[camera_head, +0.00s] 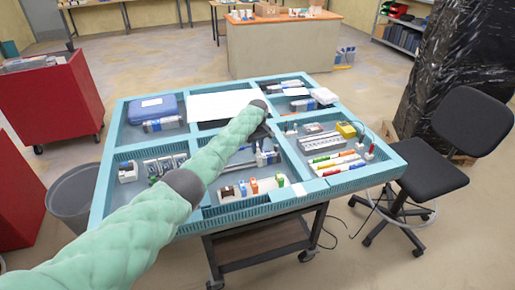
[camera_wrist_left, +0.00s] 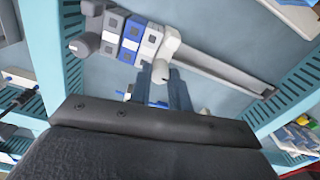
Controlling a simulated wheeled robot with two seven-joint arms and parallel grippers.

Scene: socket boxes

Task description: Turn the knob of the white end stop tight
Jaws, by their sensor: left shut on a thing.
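The white end stop (camera_wrist_left: 168,44) sits at the end of a row of white, blue and grey blocks on a grey rail in the left wrist view. Its small light knob (camera_wrist_left: 160,71) faces my left gripper (camera_wrist_left: 164,82). The gripper's two dark fingers reach up to the knob and appear shut on it; the exact contact is small and partly hidden. In the head view my left gripper (camera_head: 265,132) is over the middle compartment of the blue table, close to the small white and blue parts (camera_head: 265,156). My right gripper is not in view.
The blue table frame (camera_head: 205,226) has raised dividers between its compartments. A blue case (camera_head: 152,107) is at the back left and a yellow block (camera_head: 346,131) at the right. Several coloured parts (camera_head: 253,185) stand at the front. A black chair (camera_head: 470,125) is on the right.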

